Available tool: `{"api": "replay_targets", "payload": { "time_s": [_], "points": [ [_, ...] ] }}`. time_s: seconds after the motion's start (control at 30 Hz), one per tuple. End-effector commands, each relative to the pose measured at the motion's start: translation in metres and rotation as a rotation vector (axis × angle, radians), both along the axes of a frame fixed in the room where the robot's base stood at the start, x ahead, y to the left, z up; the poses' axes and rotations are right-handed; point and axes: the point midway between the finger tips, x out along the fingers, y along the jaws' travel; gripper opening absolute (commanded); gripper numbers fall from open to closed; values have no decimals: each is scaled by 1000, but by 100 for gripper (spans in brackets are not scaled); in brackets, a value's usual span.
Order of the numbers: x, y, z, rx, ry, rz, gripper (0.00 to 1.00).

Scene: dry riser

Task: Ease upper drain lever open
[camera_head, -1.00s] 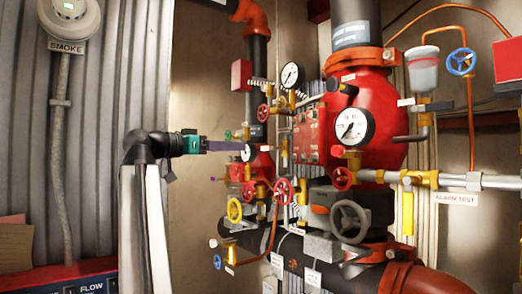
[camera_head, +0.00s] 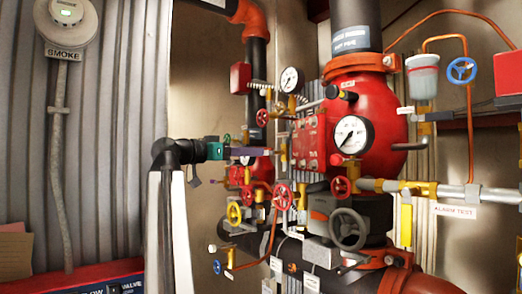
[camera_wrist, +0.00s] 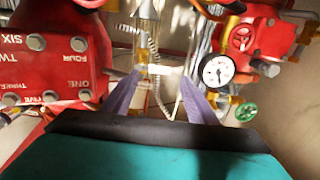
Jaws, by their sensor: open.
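My gripper (camera_head: 262,151) reaches in from the left in the head view, its purple fingers pointing right at the pipework. In the wrist view my gripper (camera_wrist: 160,72) is open, with a finger on each side and nothing clearly held. A thin vertical pipe with a small white label (camera_wrist: 160,70) shows beyond and between the fingertips. A small yellow part (camera_head: 283,148) is just right of the fingertips in the head view. I cannot tell for sure which part is the upper drain lever, or whether the fingers touch anything.
The large red valve body (camera_head: 365,105) with a gauge (camera_head: 353,135) stands to the right. A red bolted plate (camera_wrist: 55,60) is close on the left in the wrist view. A smaller gauge (camera_wrist: 218,70) and a green handwheel (camera_wrist: 246,112) are on the right.

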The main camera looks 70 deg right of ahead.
Motion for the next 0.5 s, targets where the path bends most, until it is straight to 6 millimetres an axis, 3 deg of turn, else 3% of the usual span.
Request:
{"api": "replay_targets", "payload": {
  "time_s": [0.5],
  "points": [
    [-34,-51,1,1,-1,-3,53]
  ]
}}
